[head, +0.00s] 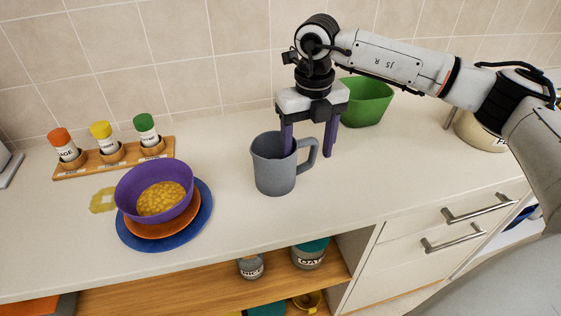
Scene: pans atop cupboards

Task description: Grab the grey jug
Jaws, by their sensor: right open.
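The grey jug (273,172) stands upright on the white counter (350,180), with its handle to the right. My right gripper (307,148) points down over it and is open. One finger reaches down at the jug's opening, and the other hangs to the right of the handle. The handle lies between the two fingers in the picture. I cannot tell whether a finger touches the jug. My left gripper is not in view.
A green container (367,103) stands behind my right gripper. A purple bowl (150,185) of yellow food sits on an orange dish and a blue plate (190,232) at left. A wooden rack (75,172) with several spice jars is behind. Drawers (430,232) are below right.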

